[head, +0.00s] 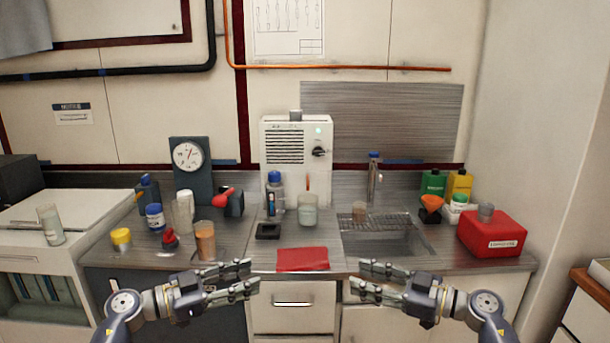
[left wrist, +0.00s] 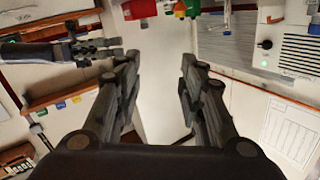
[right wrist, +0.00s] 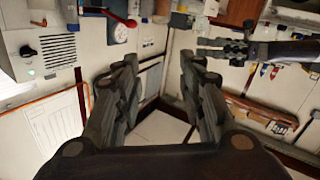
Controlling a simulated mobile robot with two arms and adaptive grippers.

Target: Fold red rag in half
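The red rag (head: 303,259) lies flat on the front edge of the metal counter, between the sink and the bottles, in the head view. It looks like a flat rectangle. My left gripper (head: 250,277) is left of the rag and in front of the counter, open and empty. My right gripper (head: 359,277) is right of the rag, also open and empty. Neither gripper touches the rag. The left wrist view shows the left fingers (left wrist: 158,75) spread with nothing between them. The right wrist view shows the right fingers (right wrist: 160,75) spread and empty too.
The sink (head: 385,242) is right of the rag. A small black tray (head: 268,231) and a glass beaker (head: 308,212) stand behind it. An orange-brown jar (head: 205,241) stands to its left. A red box (head: 492,236) is at the counter's right end.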

